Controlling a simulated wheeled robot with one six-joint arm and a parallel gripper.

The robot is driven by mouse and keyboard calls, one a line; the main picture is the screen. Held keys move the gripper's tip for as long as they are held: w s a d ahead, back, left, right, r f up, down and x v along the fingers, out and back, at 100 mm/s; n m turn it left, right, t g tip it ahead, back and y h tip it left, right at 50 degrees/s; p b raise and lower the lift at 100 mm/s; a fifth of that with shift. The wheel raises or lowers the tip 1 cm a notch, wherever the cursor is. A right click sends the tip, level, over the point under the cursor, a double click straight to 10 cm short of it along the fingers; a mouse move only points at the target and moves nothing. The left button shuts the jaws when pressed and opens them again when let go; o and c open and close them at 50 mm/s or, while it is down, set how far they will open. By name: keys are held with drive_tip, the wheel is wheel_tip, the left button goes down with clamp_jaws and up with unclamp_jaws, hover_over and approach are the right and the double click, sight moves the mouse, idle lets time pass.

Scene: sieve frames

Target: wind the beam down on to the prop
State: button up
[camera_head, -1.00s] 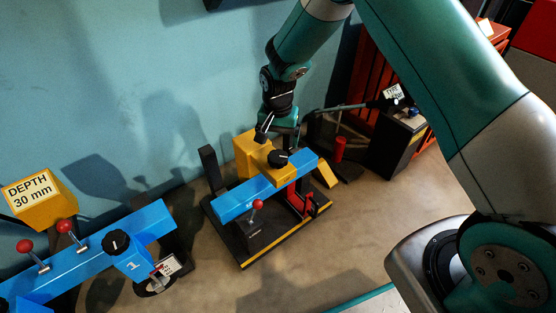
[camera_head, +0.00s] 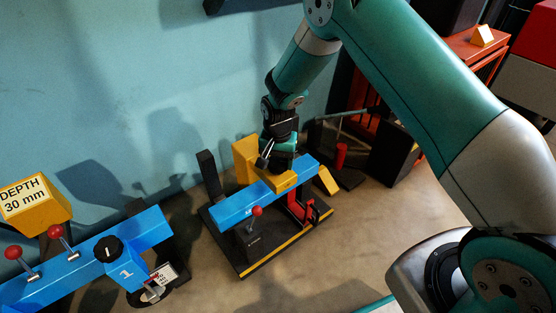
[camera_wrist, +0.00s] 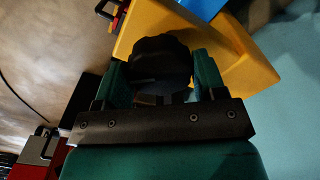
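The blue beam (camera_head: 236,207) lies slantwise above a black base (camera_head: 228,250) with yellow edging, in the middle of the head view. A yellow block (camera_head: 286,183) sits on it; its black knob is hidden there under my gripper (camera_head: 272,166). In the wrist view the black knob (camera_wrist: 160,62) lies between the two green fingers of my gripper (camera_wrist: 160,78). The fingers look close against its sides, but I cannot tell whether they press on it. A red upright part (camera_head: 297,208) stands under the beam's right part; I cannot tell whether they touch.
A second blue beam (camera_head: 70,263) with a black knob and red-balled levers is at left, beside a yellow "DEPTH 30 mm" sign (camera_head: 32,205). A red cylinder (camera_head: 341,155) stands behind right. Floor in front is clear.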

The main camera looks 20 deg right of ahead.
sight(278, 161)
drive_tip(key=shift+r+n+p, duration=0.3)
drive_tip(key=shift+n+p, duration=0.3)
drive_tip(key=shift+p, duration=0.5)
drive_tip(key=shift+f+n+p, duration=0.25)
drive_tip(key=shift+n+p, duration=0.1)
drive_tip(key=shift+n, duration=0.35)
drive_tip(key=o, duration=0.9)
wheel_tip(278, 161, up, 17)
drive_tip(key=p, duration=0.5)
drive_tip(key=shift+r+p, duration=0.2)
drive_tip(key=shift+p, duration=0.2)
